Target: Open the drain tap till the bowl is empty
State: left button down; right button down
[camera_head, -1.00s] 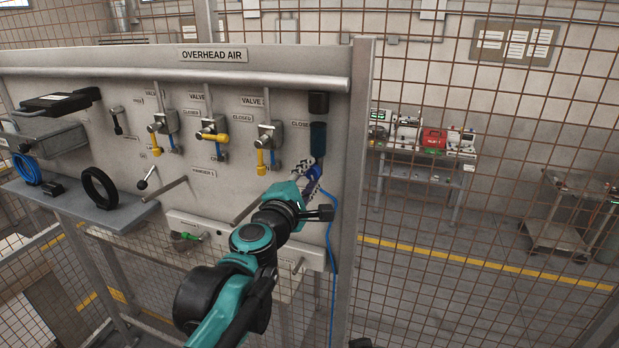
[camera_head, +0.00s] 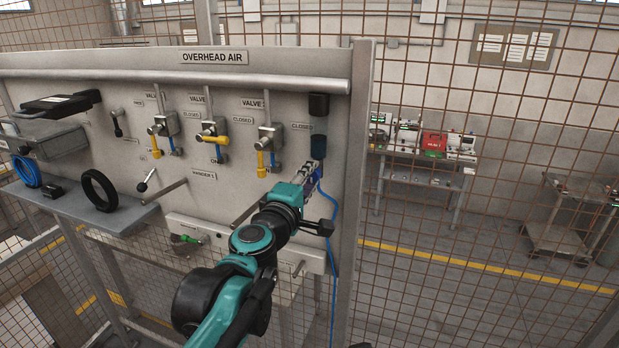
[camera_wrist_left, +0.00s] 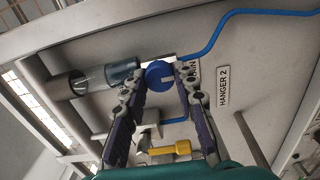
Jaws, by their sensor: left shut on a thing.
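The filter bowl (camera_head: 318,147) hangs under a dark cap at the panel's right end. Its lower part looks dark blue and its upper part clear. In the left wrist view the bowl (camera_wrist_left: 92,78) is clear toward the cap and blue-teal toward the tap end. The drain tap is a round blue knob (camera_wrist_left: 159,75) with a pale mark, at that end of the bowl. My left gripper (camera_head: 314,172) is just below the bowl, and in the left wrist view its fingertips (camera_wrist_left: 160,78) are shut on the knob from both sides. My right gripper is out of view.
Valves with yellow handles (camera_head: 262,158) stand on the panel left of the bowl. A blue hose (camera_head: 333,230) hangs at the right edge. A hanger peg (camera_head: 247,212) juts out near my arm. A grey shelf (camera_head: 85,205) is at the left, and mesh fencing is at the right.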

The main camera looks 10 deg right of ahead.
pick_arm(q)
jog(key=c, duration=1.2)
grip_release()
jog(key=shift+s, duration=0.1)
jog(key=v, duration=1.2)
jog(key=shift+f, duration=0.1)
